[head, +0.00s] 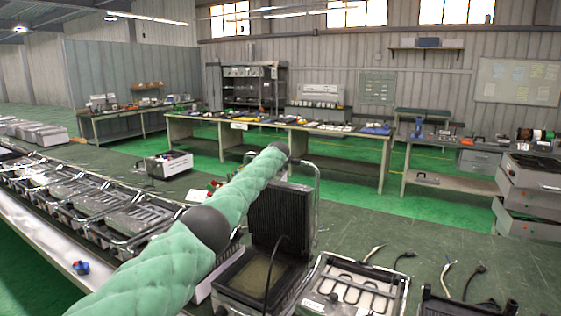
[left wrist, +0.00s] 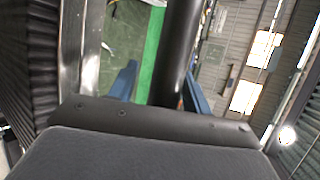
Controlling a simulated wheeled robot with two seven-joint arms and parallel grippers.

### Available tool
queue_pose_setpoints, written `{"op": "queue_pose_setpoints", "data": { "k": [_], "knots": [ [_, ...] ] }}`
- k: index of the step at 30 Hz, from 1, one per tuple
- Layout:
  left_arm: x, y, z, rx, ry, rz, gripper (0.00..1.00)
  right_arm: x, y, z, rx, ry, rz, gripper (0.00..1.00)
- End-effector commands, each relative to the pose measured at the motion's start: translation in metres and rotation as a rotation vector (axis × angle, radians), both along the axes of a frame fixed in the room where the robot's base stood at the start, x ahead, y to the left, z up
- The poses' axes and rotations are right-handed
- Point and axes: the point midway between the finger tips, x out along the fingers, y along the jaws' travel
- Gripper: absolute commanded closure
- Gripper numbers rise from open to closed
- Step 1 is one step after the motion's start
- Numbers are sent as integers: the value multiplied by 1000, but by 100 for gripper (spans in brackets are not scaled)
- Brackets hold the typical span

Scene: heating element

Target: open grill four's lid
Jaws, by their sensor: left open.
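A grill (head: 262,275) stands in the middle of the head view with its black ribbed lid (head: 283,215) raised about upright; I cannot read a number on it. A silver handle frame (head: 316,205) runs up beside the lid. My left arm reaches to the lid's top edge, and its gripper is hidden there. In the left wrist view my left gripper (left wrist: 160,88) is open, with a dark round bar (left wrist: 180,50) between or just in front of its blue fingers; contact cannot be told. The ribbed lid (left wrist: 22,75) is close at the left. My right gripper is out of view.
A heating element tray (head: 355,285) sits right of the open grill, with loose cables (head: 447,275) further right. A small open box (head: 165,165) stands behind. Long worktables (head: 300,130) stand at the back.

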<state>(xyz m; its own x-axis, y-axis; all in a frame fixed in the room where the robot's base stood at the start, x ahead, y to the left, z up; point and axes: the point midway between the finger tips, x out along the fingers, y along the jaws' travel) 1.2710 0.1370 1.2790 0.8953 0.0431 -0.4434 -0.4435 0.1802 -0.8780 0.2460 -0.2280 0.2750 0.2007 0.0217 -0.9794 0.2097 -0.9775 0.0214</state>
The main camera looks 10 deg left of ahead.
Motion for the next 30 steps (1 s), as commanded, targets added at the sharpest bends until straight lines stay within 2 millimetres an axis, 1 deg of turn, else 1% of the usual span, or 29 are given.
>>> {"op": "queue_pose_setpoints", "data": {
  "k": [9, 11, 13, 24, 30],
  "knots": [
    [-17, -2, 5, 4, -1, -2, 51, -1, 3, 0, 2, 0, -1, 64],
    [-22, -2, 4, 3, 0, -3, 51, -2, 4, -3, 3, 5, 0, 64],
    [-27, -2, 7, 3, 0, -3, 51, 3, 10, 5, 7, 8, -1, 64],
    [-57, -4, 22, 3, 1, -1, 51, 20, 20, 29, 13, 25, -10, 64],
    [-65, -5, 27, 3, 2, -1, 51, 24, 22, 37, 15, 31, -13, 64]
  ]
}}
